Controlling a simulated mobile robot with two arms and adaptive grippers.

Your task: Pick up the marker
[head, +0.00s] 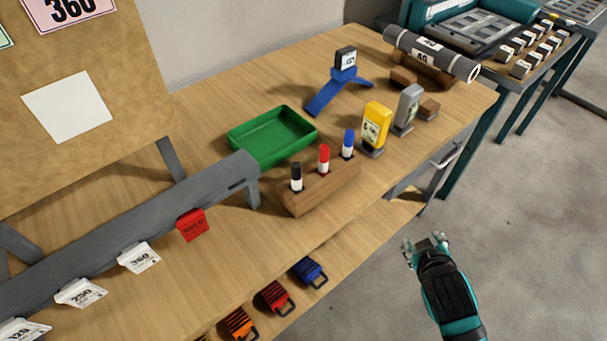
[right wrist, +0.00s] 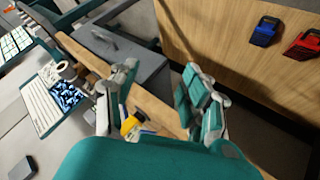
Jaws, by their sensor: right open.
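Three markers stand upright in a wooden block (head: 325,189) on the workbench in the head view. They are a black marker (head: 297,177), a red marker (head: 323,158) and a blue marker (head: 348,143), each with a white band. Their lower ends are hidden in the block. My right gripper (head: 424,242) is open and empty, off the front edge of the bench, to the right of and apart from the markers. Its spread fingers also show in the right wrist view (right wrist: 160,72), where I cannot clearly make out any marker. My left gripper is not in view.
A green tray (head: 272,138) sits behind the block. A yellow device (head: 375,127) and a grey device (head: 407,108) stand to its right. A grey rail (head: 130,226) with hanging tags runs at left. Open floor surrounds my right arm.

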